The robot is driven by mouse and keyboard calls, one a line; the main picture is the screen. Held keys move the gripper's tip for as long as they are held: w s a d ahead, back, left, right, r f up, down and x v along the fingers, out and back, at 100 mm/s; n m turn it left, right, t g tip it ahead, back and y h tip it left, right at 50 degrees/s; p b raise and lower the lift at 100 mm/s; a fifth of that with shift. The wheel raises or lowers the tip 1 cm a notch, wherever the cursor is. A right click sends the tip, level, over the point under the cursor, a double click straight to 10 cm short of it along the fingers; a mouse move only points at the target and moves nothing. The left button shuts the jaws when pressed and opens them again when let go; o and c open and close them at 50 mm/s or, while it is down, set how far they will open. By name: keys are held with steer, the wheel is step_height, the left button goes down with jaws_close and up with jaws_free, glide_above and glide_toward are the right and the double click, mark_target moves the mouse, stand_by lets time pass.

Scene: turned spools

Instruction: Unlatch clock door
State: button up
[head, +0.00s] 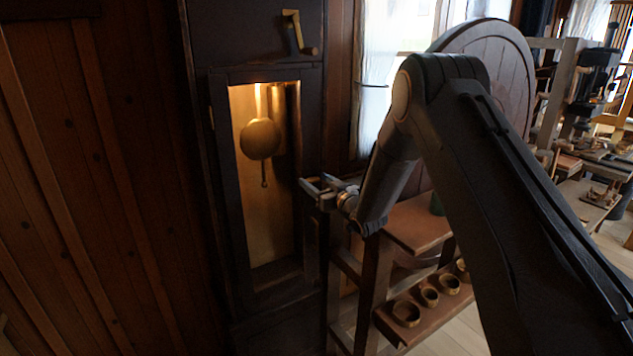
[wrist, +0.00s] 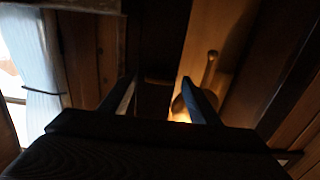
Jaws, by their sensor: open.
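The tall dark clock case has a framed door (head: 222,165) with a lit opening. A brass pendulum bob (head: 260,139) hangs inside, and it shows upside down in the wrist view (wrist: 180,106). A brass L-shaped handle (head: 293,32) sits on the dark panel above the door; I cannot tell if it is the latch. My gripper (head: 315,184) is open and empty, at the door's right edge about mid-height. In the wrist view its two fingers (wrist: 160,92) stand apart, with a small dark bar (wrist: 158,80) beyond them. I cannot tell whether they touch it.
A round wooden disc (head: 505,75) and a window (head: 385,75) are behind. A plank wall (head: 90,200) is at left.

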steer(key=c, duration=1.1)
steer(key=shift+o, duration=0.2)
steer(key=shift+m+b, duration=0.35)
steer(key=shift+m, duration=0.05)
steer(key=m+b, duration=0.2)
steer(key=m, duration=0.1)
steer(key=shift+w+f+m+b, duration=0.1)
steer(key=shift+m+b, duration=0.2)
steer(key=m+b, duration=0.2)
steer(key=m, duration=0.2)
steer(key=shift+d+m, duration=0.1)
steer(key=shift+m, duration=0.2)
steer(key=m+b, duration=0.1)
steer(key=m, duration=0.3)
steer(key=shift+m, duration=0.3)
steer(key=shift+d+f+m+b, duration=0.1)
steer(key=shift+m+b, duration=0.4)
steer(key=shift+m, duration=1.6)
